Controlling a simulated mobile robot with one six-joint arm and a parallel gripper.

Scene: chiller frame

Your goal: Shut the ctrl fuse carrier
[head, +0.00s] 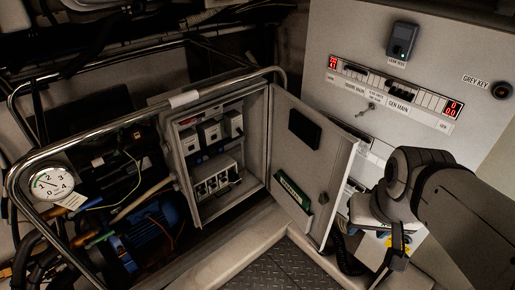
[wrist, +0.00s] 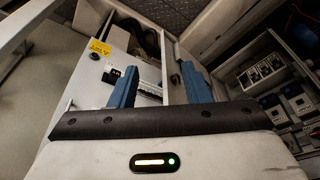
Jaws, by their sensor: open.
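The open control box (head: 263,125) stands left of centre in the head view. A lower row of pale fuse carriers (head: 213,182) sits inside it; I cannot read which is ctrl, or tell how far any stands out. This row also shows at the right of the wrist view (wrist: 262,72). My gripper (wrist: 158,82) is open, its two blue fingers apart with nothing held between them. It is outside the box, on the far side of the box door, well apart from the carriers. In the head view my arm hides much of it.
The box door (head: 312,165) is swung open between the box and my arm. A chrome rail (head: 120,60) and a pressure gauge (head: 52,186) stand at the left. A white panel (head: 350,30) with red displays stands behind. Checkered floor (head: 285,268) is clear in front.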

